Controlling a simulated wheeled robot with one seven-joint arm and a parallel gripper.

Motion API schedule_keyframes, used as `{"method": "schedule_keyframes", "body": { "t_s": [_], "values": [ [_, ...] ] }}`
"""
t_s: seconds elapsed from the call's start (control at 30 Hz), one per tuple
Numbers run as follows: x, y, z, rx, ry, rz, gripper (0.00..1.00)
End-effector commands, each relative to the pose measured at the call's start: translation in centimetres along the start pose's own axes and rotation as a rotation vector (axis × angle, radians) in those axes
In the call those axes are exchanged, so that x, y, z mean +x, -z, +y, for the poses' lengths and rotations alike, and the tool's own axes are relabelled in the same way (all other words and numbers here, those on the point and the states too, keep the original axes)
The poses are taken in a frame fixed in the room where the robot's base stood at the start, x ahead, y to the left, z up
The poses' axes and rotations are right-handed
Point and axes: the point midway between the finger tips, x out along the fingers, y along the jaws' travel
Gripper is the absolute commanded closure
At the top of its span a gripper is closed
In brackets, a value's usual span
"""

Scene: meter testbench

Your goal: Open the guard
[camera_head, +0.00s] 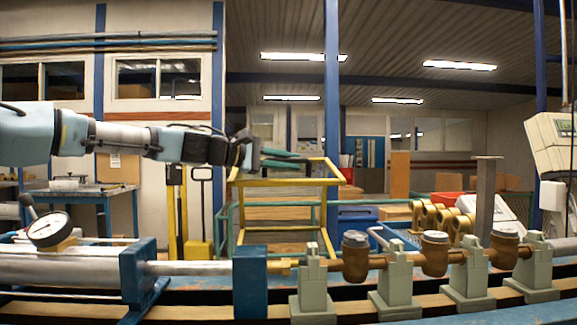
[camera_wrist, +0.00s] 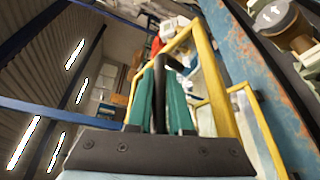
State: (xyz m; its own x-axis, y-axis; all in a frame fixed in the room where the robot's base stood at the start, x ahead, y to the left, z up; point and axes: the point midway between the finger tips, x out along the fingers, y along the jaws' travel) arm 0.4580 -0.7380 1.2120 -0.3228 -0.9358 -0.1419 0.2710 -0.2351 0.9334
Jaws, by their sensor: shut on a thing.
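The guard (camera_head: 290,182) is a yellow tubular frame in the middle of the head view, behind the row of meters. It stands upright there, and its yellow bars (camera_wrist: 216,85) run past the fingers in the wrist view. My gripper (camera_head: 308,160) has green fingers and reaches in from the left at the guard's top edge. In the wrist view, its fingers (camera_wrist: 163,85) are closed on a black handle (camera_wrist: 159,100) that lies between them beside the yellow bar. The handle's joint with the guard is partly hidden by the fingers.
Brown meters (camera_head: 355,257) on grey-green stands (camera_head: 313,290) line the bench in front. A dial gauge (camera_head: 49,229) and a blue clamp block (camera_head: 250,282) sit to the left. A blue post (camera_head: 332,100) rises behind the guard. A white device (camera_head: 552,145) hangs at the right.

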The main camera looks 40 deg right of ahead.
Motion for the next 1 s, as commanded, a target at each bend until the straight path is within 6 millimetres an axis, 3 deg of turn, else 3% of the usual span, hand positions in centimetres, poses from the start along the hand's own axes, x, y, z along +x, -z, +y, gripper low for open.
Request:
{"method": "schedule_keyframes", "body": {
  "t_s": [0.1, 0.13, 0.37, 0.77, 1.0],
  "values": [
    [0.0, 0.1, 0.0, 0.000, 0.000, 0.003, 1.00],
    [0.0, 0.1, 0.0, 0.000, 0.000, 0.003, 0.78],
    [0.0, 0.1, 0.0, 0.000, 0.001, 0.001, 0.52],
    [-0.2, 0.1, 0.0, 0.000, 0.000, 0.001, 0.52],
    [-3.5, 0.3, -0.2, 0.000, -0.001, 0.005, 0.52]
  ]
}}
